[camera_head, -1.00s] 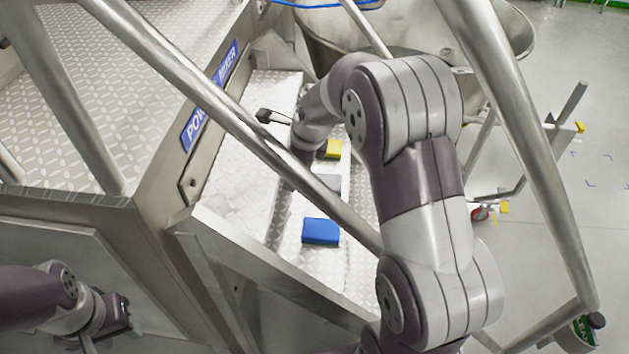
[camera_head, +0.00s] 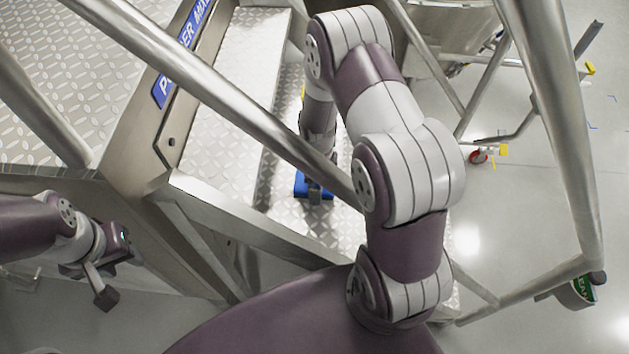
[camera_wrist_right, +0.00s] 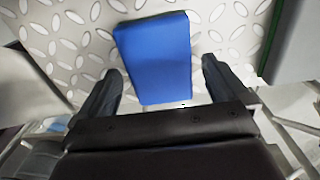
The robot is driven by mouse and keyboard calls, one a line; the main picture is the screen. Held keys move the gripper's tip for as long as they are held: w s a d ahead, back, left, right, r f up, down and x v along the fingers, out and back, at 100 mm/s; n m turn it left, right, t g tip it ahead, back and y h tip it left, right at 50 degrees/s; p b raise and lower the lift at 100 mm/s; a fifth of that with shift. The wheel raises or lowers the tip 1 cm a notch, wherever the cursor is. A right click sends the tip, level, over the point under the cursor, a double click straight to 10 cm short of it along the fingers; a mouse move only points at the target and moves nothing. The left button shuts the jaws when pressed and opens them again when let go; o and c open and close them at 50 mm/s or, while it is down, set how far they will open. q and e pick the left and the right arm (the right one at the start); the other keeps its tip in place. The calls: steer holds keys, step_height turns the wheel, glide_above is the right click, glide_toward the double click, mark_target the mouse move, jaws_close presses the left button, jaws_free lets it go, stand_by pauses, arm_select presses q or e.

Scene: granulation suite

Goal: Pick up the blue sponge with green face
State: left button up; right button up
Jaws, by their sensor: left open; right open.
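The blue sponge (camera_head: 300,186) lies on the metal tread-plate step, partly covered by my right gripper (camera_head: 315,188) in the head view. My right gripper (camera_wrist_right: 160,84) is open there, with one finger on each side of the sponge's near end and gaps on both sides. Whether the fingertips reach down beside it I cannot tell. My left gripper (camera_head: 108,284) is open and empty at the lower left, away from the step.
A grey block with a green edge (camera_wrist_right: 296,45) lies right of the sponge in the wrist view. A sliver of a yellow item (camera_head: 303,91) shows farther up the step. A metal handrail (camera_head: 225,95) crosses in front, and another rail (camera_head: 555,130) stands at right.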

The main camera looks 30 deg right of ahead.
steer(key=shift+f, duration=0.5)
steer(key=c, duration=1.1)
steer(key=shift+o, duration=0.2)
step_height(320, 180, up, 10)
